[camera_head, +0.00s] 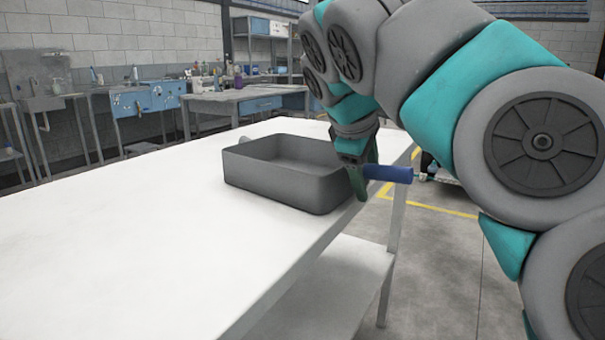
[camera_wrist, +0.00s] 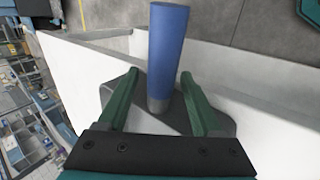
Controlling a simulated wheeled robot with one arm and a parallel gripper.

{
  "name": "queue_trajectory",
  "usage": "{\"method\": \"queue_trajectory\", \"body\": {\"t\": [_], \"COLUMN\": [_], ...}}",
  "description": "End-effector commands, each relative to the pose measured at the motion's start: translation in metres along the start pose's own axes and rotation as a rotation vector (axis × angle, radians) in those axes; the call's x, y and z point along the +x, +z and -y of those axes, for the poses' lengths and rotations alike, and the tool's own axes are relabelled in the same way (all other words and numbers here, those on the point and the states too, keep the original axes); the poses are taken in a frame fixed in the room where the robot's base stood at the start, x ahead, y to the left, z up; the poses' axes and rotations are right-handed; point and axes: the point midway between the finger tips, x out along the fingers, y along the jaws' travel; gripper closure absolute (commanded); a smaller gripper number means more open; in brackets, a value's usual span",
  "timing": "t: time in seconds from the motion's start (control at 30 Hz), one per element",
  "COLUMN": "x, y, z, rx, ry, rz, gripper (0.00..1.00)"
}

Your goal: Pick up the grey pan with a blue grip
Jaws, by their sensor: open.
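The grey pan (camera_head: 270,187) is a deep rectangular tray sitting upright on the white table near its right edge. Its blue grip (camera_head: 388,174) points right, out past the table edge. My gripper (camera_head: 360,190) is at the pan's right end, pointing down by the root of the grip and partly hiding it. In the wrist view the blue grip (camera_wrist: 168,50) runs between the two green fingers of my open gripper (camera_wrist: 160,76). A gap shows on the left; the right finger is closer to the grip. Part of the grey pan (camera_wrist: 145,122) shows under the fingers.
The white table (camera_head: 130,240) is otherwise clear, with wide free room left and in front of the pan. A lower shelf (camera_head: 325,275) and a table leg are below the right edge. Workbenches with blue drawers (camera_head: 255,104) stand far behind.

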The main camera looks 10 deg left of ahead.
Motion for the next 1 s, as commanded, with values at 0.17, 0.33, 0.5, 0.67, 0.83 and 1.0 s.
{"method": "queue_trajectory", "body": {"t": [0.17, 0.33, 0.5, 0.67, 0.83, 1.0], "x": [0.017, 0.018, 0.018, 0.018, 0.018, 0.018], "y": [0.000, 0.000, 0.000, 0.000, 0.000, 0.000], "z": [0.001, 0.001, 0.000, 0.000, 0.000, 0.000], "rx": [-0.003, -0.001, -0.001, -0.001, -0.001, -0.001], "ry": [-0.002, -0.001, -0.001, -0.001, -0.001, -0.001], "rz": [0.003, 0.002, 0.002, 0.002, 0.002, 0.002], "gripper": [0.33, 0.33, 0.43, 0.61, 0.81, 1.00]}}
